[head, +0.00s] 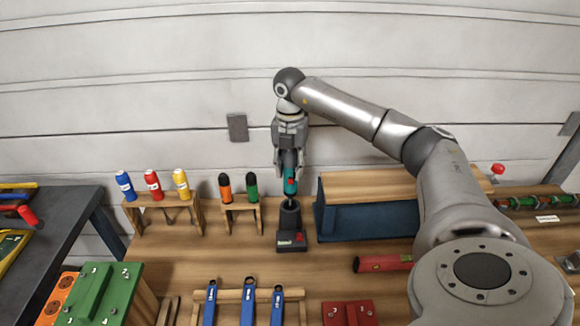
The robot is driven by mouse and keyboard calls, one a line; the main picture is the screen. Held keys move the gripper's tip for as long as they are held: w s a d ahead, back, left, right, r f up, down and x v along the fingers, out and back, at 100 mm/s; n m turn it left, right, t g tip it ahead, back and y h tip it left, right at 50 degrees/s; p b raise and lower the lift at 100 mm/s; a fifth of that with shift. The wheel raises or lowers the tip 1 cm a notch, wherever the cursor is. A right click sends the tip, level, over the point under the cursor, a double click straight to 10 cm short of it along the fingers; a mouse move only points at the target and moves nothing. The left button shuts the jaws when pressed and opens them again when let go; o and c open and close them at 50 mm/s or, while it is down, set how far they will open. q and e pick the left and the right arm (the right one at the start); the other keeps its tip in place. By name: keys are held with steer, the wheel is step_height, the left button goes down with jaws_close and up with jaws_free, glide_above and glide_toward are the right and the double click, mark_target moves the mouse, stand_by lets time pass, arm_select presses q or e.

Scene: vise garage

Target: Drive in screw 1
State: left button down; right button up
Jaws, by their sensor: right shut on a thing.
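My right gripper (289,160) points straight down at the back of the bench. It is shut on a teal tool (291,186) with a red mark, which looks like a powered screwdriver. The tool is upright, directly over a black stand (290,228) with a red patch. I cannot tell whether its lower end is inside the stand. A green block (100,293) at the front left has a raised green piece and small screw-like studs on top; I cannot tell which is screw 1. My left gripper is not in view.
Wooden racks hold blue, red and yellow bottles (153,184) and orange and green-handled tools (238,188) left of the stand. A dark blue box (367,221) stands close on its right.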

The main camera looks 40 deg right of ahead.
steer(key=shift+r+p, duration=1.95)
steer(key=shift+r, duration=0.7)
steer(key=o, duration=0.4)
steer(key=shift+c, duration=0.2)
steer(key=c, duration=0.4)
steer(key=shift+o, duration=0.2)
